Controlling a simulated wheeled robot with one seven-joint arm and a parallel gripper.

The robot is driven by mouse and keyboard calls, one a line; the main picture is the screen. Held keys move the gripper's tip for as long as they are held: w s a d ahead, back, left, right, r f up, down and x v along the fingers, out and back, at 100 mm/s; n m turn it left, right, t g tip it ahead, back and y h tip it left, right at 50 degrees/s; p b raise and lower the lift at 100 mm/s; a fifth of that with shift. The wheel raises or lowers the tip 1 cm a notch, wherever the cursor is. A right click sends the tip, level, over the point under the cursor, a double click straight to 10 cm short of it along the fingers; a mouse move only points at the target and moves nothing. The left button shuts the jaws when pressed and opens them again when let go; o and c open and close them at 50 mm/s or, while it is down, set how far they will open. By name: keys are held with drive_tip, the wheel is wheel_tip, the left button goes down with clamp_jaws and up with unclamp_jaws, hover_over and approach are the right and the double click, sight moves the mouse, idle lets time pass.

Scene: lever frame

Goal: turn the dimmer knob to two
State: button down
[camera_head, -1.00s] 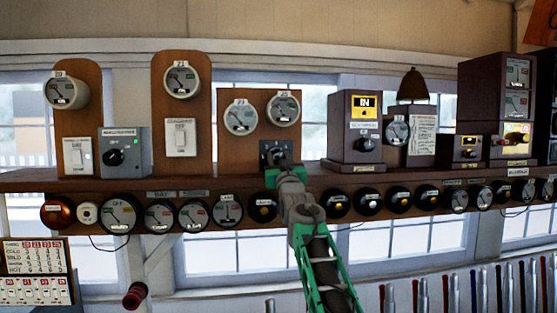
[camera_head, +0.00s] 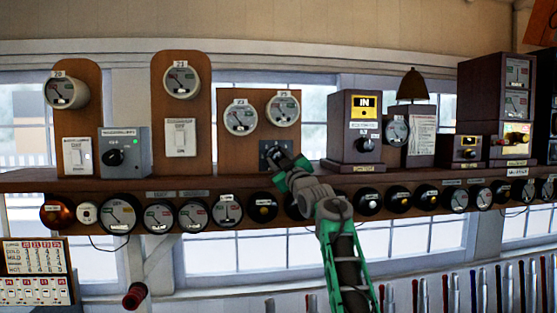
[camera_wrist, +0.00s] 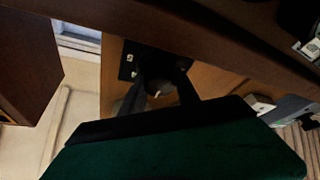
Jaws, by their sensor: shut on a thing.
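The dimmer knob (camera_wrist: 158,76) is a dark round knob with a white pointer mark, on a small dark plate (camera_wrist: 128,66) in the wrist view. In the head view the plate (camera_head: 265,149) sits on a brown board below two round dials, and the knob is mostly hidden by my gripper. My gripper (camera_head: 281,157) reaches it from the lower right. In the wrist view my gripper (camera_wrist: 160,92) has one dark finger on each side of the knob and is shut on it. Markings around the knob are too small to read.
The brown shelf (camera_head: 100,181) runs just below the plate, with a row of round gauges and knobs along its front. A dark box with a yellow IN sign (camera_head: 343,150) stands close to the right. A grey box with a black knob (camera_head: 138,141) stands at left.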

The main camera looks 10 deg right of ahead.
drive_tip(key=shift+r, duration=0.1)
drive_tip(key=c, duration=0.9)
unclamp_jaws()
drive_tip(key=shift+s+f+b, duration=0.2)
drive_tip(key=shift+f+b, duration=0.15)
drive_tip(key=shift+b, duration=0.2)
drive_tip(key=b+v, duration=0.7)
drive_tip(key=b, duration=0.1)
drive_tip(key=shift+s+r, duration=0.2)
